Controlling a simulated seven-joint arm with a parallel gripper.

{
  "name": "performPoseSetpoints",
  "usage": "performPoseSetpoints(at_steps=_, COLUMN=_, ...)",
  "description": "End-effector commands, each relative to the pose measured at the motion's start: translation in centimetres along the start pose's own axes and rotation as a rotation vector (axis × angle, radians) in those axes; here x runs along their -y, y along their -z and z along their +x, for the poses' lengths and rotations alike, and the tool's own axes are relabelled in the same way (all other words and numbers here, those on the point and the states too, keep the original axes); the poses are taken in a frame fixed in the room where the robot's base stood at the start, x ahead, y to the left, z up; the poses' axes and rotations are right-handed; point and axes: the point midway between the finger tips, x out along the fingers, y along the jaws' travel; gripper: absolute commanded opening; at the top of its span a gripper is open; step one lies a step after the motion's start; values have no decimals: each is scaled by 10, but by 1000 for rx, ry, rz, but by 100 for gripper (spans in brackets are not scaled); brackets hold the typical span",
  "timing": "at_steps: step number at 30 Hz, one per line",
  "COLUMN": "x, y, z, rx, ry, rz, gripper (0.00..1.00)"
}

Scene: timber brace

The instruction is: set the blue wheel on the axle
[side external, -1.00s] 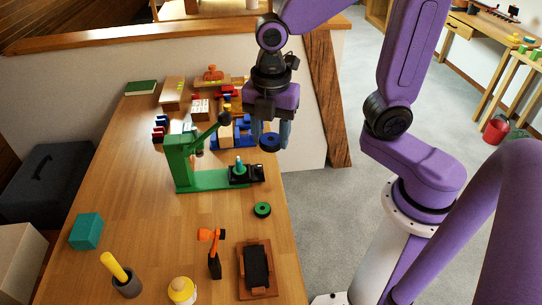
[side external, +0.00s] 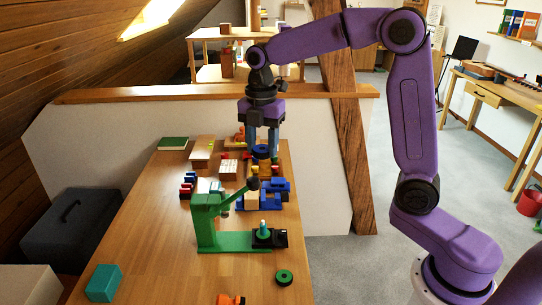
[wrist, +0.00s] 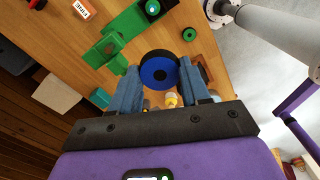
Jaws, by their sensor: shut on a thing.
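The blue wheel, with a black rim and blue face (wrist: 158,72), is between the fingers of my gripper (side external: 261,142), which is shut on it. The wheel also shows at the fingertips in the side view (side external: 261,151), held in the air above the table. A teal axle (side external: 263,228) stands upright on a black block at the foot of the green frame (side external: 226,242). In the side view the wheel appears well above the axle, and the two are apart. In the wrist view the axle (wrist: 152,8) is at the top edge.
A green wheel (side external: 284,277) lies on the table in front of the black block. The green frame's post and dark-tipped lever (side external: 252,184) rise beside the axle. Blue blocks (side external: 262,201) and other toys stand behind. A teal cube (side external: 103,283) is at front left.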

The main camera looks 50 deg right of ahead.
Motion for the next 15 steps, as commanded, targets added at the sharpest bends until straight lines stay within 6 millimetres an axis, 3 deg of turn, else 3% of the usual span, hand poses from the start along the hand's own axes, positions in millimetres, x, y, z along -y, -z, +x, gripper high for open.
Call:
performPoseSetpoints(at_steps=6, x=-17, y=-35, z=6, rx=0, ry=1, rz=-3, gripper=17)
performPoseSetpoints(at_steps=15, x=-14, y=-32, z=64, rx=-1, ry=5, rz=-5, gripper=17)
